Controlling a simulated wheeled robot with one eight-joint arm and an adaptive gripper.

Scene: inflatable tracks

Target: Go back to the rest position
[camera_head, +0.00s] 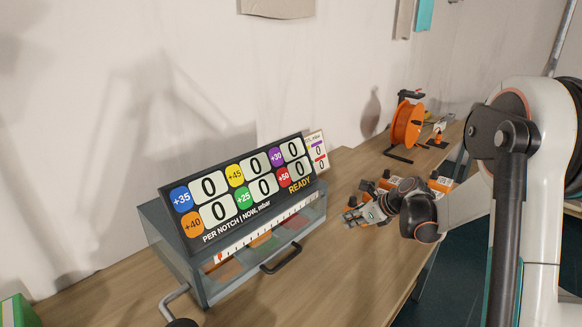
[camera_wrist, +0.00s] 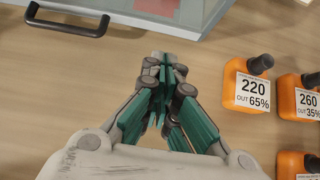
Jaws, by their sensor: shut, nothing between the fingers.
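My gripper (camera_head: 368,211) is at the end of my arm, above the wooden bench, to the right of a box with a display panel. In the wrist view my gripper (camera_wrist: 166,95) shows its green-padded fingers closed together with nothing between them. The bench top lies below the fingers. My arm reaches in from the right side of the head view.
The display box (camera_head: 190,262) has a dark handle (camera_head: 281,258) at its front. Several orange bottles, one labelled 220 (camera_wrist: 246,85), stand close right of my gripper. An orange reel (camera_head: 407,125) stands farther back. Bare bench (camera_head: 345,270) lies in front.

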